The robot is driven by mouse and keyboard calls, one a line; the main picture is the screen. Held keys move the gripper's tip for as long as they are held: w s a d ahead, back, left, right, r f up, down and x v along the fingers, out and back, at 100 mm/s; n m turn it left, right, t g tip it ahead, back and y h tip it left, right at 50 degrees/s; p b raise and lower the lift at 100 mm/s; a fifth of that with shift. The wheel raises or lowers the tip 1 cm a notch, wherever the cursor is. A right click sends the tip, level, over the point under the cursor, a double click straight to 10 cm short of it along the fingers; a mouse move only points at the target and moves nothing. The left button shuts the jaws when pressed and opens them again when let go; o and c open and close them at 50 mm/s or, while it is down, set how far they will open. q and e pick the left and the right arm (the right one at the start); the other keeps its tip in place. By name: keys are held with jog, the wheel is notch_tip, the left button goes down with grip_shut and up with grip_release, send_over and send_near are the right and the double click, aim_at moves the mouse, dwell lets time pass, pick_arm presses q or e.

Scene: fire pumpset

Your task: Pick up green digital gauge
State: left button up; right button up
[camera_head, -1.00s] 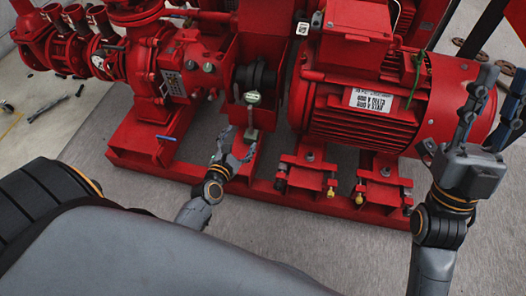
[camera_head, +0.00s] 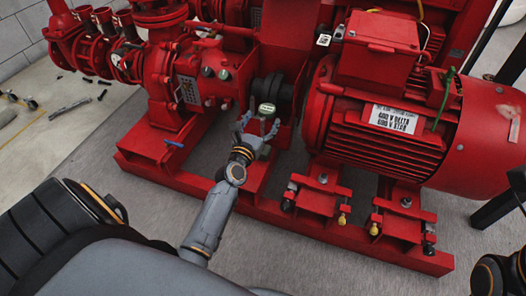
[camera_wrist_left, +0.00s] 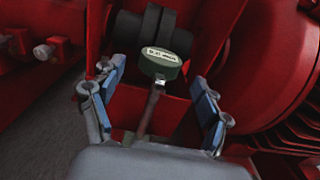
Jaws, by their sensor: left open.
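The green digital gauge (camera_head: 266,109) has a pale face and sits in front of the dark coupling between the pump and the motor. In the left wrist view the gauge (camera_wrist_left: 161,62) stands on a thin stem, a little beyond the fingertips and between them. My left gripper (camera_head: 260,127) is open around the stem area, just below the gauge face in the head view. In the left wrist view its two blue-padded fingers (camera_wrist_left: 155,102) are spread apart with the stem between them. My right gripper is out of view; only part of my right arm shows at the lower right edge.
The red motor (camera_head: 400,130) stands to the right and the red pump (camera_head: 185,75) to the left, both on a red base frame (camera_head: 310,228). A blue-handled piece (camera_head: 170,141) lies on the frame at left. Tools (camera_head: 70,108) lie on the floor at far left.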

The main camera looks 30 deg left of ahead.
aim_at(267, 111)
pick_arm(q)
jog(key=b+x, duration=0.1)
jog(key=x, duration=0.1)
jog(key=b+x, duration=0.1)
jog(key=x, duration=0.1)
jog(key=shift+w+f, duration=0.2)
jog(key=shift+w, duration=0.05)
jog(key=shift+w+a+r, duration=0.1)
jog(key=shift+w+a, duration=0.05)
jog(key=shift+w, duration=0.2)
